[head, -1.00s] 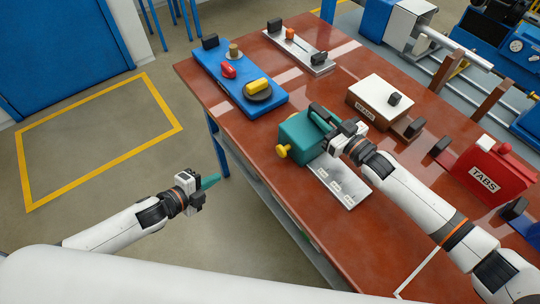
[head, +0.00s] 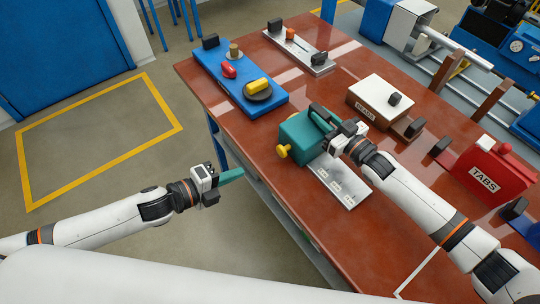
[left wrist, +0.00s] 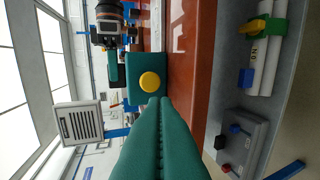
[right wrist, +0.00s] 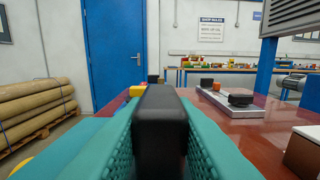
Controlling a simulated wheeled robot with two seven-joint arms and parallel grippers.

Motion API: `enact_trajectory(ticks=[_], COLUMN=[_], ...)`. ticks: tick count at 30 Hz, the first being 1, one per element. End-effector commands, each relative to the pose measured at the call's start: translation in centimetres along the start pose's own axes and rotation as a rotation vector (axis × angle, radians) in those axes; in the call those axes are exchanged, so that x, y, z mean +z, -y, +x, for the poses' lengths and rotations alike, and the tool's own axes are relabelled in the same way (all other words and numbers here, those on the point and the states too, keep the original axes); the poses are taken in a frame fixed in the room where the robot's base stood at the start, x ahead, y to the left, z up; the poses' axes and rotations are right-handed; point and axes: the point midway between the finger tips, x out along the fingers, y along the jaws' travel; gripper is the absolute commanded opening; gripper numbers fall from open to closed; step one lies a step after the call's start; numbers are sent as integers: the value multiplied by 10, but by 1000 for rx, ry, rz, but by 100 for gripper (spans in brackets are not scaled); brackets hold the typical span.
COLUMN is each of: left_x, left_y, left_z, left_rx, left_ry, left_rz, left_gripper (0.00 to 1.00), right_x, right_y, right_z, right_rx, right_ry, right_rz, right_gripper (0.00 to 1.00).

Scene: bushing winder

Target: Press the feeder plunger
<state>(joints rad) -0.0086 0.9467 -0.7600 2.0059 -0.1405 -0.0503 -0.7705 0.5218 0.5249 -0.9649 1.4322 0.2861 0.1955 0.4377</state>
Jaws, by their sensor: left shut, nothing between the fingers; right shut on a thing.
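The feeder is a teal box (head: 300,138) on the front edge of the red-brown table. Its yellow round plunger (head: 283,151) sticks out on the side facing my left arm, and it also shows in the left wrist view (left wrist: 150,82). My left gripper (head: 232,174) is shut and empty, with teal fingers pointing toward the plunger but apart from it. In the left wrist view the fingertips (left wrist: 160,100) lie just below the plunger. My right gripper (head: 326,120) is at the feeder's top, shut on a black handle (right wrist: 160,120).
A grey plate with white labels (head: 340,185) lies beside the feeder. A blue board (head: 235,75) with red and yellow parts, a brown box (head: 375,105) and a red TABS box (head: 490,178) stand on the table (head: 400,220). Open floor lies left of the table edge.

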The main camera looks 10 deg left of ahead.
Motion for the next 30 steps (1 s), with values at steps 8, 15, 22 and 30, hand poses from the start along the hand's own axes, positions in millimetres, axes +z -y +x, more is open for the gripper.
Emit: enact_trajectory(ticks=[8,15,22,30], left_x=[-1,0,0,0], left_y=[-2,-9,-12,-12], left_z=[62,100,113,113], left_rx=[4,2,0,0], left_ry=[-1,-1,-1,-1], left_rz=[0,2,1,1], left_gripper=[0,0,0,0], right_x=[0,0,0,0], right_y=[0,0,0,0], right_z=[0,0,0,0], right_rx=[0,0,0,0], right_ry=[0,0,0,0], right_rz=[0,0,0,0], right_gripper=[0,0,0,0])
